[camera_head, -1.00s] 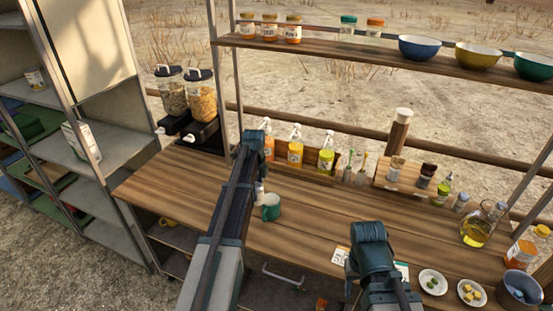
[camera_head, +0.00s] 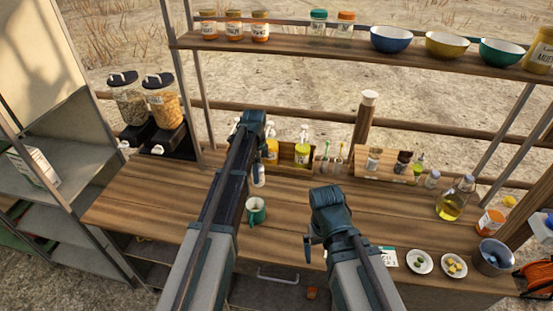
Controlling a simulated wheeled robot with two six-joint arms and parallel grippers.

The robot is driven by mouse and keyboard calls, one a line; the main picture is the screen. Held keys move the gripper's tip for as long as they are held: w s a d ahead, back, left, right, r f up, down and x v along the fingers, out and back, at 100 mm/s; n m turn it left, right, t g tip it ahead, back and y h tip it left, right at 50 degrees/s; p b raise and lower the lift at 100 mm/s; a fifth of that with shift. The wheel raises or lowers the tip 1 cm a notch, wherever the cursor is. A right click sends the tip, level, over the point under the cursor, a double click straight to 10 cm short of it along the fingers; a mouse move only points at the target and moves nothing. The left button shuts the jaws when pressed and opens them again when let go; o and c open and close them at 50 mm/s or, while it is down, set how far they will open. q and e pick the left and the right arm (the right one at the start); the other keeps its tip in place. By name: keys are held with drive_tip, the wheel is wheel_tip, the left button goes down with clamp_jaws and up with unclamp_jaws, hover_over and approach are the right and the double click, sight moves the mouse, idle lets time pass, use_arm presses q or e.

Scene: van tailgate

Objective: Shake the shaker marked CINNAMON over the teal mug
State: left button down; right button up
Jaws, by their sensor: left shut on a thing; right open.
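Squeeze bottles (camera_head: 302,153) stand in a wooden holder behind. Small jars (camera_head: 374,160) sit on a wooden rack at the right, near an oil bottle (camera_head: 452,200). Two saucers (camera_head: 419,261) and a grey pot (camera_head: 494,257) are at the front right. A shelf (camera_head: 350,48) runs overhead.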

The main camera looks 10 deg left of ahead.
use_arm(q)
drive_tip(key=d+r+p, duration=0.2)
drive_tip(key=d+r, duration=0.1)
drive_tip(key=d, duration=0.4)
drive_tip(key=s+a+f+t+h+b, duration=0.1)
drive_tip(key=f+t+h+b, duration=0.3)
drive_tip(key=h+b, duration=0.6)
drive_tip(key=s+a+f+t+h+b, duration=0.2)
drive_tip(key=a+f+t+h+b, duration=0.2)
drive_tip(key=b, duration=2.7)
drive_tip(key=t+h, duration=0.3)
drive_tip(key=h, duration=0.4)
drive_tip(key=shift+a, duration=0.3)
use_arm(e)
wheel_tip(320, 180, down, 38)
use_arm(q)
drive_tip(key=shift+s, duration=0.1)
